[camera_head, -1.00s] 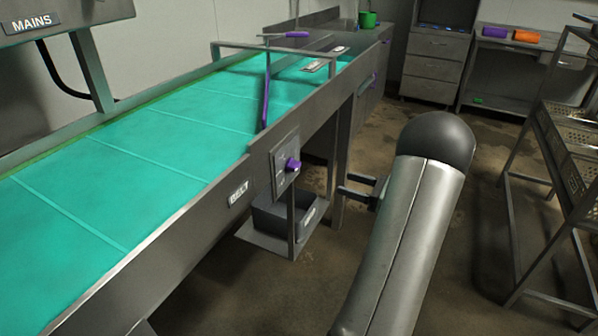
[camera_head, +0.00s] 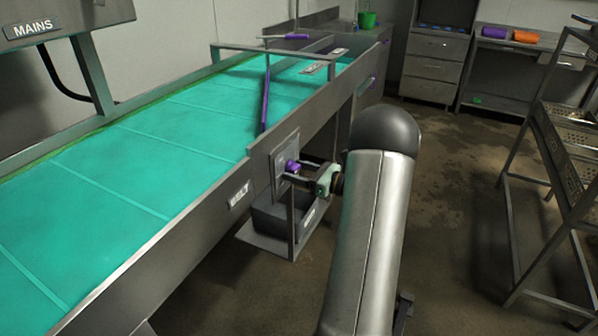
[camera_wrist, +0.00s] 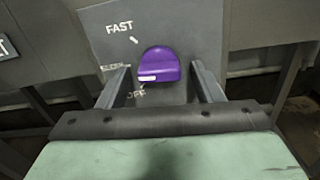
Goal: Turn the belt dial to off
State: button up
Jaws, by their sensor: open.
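The purple belt dial (camera_head: 292,166) sits on a grey plate (camera_head: 279,177) on the side of the conveyor. In the wrist view the dial (camera_wrist: 158,62) carries a white mark at its lower left edge. FAST is printed above left of it, OFF below left, and a word at the left is partly hidden by a finger. My gripper (camera_head: 302,173) is at the dial. In the wrist view my gripper (camera_wrist: 160,74) is open, with one finger on each side of the dial. Gaps show between fingers and dial there.
The green belt (camera_head: 140,170) runs beside the plate, with a BELT label (camera_head: 239,195) left of the dial. A dark bin (camera_head: 285,217) stands on a shelf below. A perforated rack (camera_head: 565,150) stands at the right, with open floor between.

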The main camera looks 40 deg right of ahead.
jog(key=c, duration=1)
jog(key=shift+f+b, duration=0.1)
jog(key=shift+b, duration=0.2)
jog(key=shift+d+n+b, duration=0.2)
jog(key=shift+n+b, duration=4.7)
jog(key=shift+b, duration=1.3)
